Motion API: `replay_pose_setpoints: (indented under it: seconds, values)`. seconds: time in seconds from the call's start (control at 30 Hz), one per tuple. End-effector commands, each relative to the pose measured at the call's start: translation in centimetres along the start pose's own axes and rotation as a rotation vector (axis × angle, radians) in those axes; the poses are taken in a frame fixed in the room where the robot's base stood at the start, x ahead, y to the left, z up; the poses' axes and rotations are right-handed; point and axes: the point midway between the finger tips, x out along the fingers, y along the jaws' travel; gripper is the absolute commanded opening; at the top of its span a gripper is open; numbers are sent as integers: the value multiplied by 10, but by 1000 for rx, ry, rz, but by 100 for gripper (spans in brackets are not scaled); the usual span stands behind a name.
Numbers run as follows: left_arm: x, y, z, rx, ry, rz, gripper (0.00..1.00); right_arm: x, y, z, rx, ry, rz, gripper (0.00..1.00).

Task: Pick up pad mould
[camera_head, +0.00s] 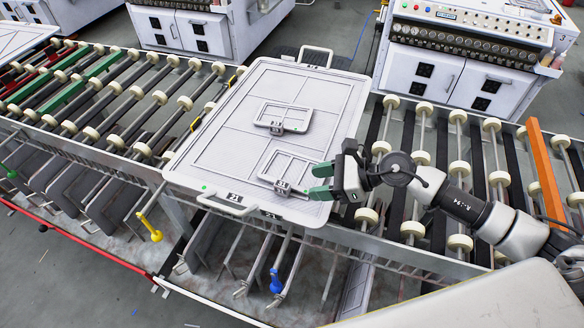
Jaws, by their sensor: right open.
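A large pale grey plate (225,135) with a handle at each end and the label 21 lies on the roller line. Two small grey rectangular frames, which look like pad moulds, lie on it. The near frame (292,164) has a dark labelled tab at its front; the far frame (283,116) lies behind it. My right gripper (316,182) comes in from the right, with green fingertips spread open and empty. Its fingertips are just right of the near frame, over the plate's near right part. I cannot tell the exact gap. My left gripper is not in view.
Roller conveyors run left (95,95) and right (459,170) of the plate. An orange bar (543,170) lies across the right rollers. White control cabinets (450,75) stand behind. Below the front edge hang rods with a yellow (155,234) and a blue knob (276,284).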

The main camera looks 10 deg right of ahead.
Motion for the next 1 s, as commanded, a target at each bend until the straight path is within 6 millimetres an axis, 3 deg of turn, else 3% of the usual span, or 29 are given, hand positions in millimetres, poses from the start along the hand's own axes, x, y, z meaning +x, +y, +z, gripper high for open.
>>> replay_pose_setpoints:
  seconds: [0.13, 0.4, 0.6, 0.8, 0.87, 1.0]
  values:
    - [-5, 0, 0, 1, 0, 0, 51, 10, 0, 1, 0, -1, 0, 53]
    - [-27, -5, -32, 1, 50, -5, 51, 43, 2, 4, 2, -3, 1, 53]
    - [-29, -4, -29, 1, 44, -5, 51, 61, 2, 0, 0, -1, 0, 53]
    - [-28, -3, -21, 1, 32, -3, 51, 62, 2, -1, 0, 0, 0, 53]
    - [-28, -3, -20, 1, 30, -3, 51, 62, 2, -1, 0, 0, 0, 47]
    - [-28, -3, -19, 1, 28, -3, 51, 62, 2, -1, 0, -1, 0, 25]
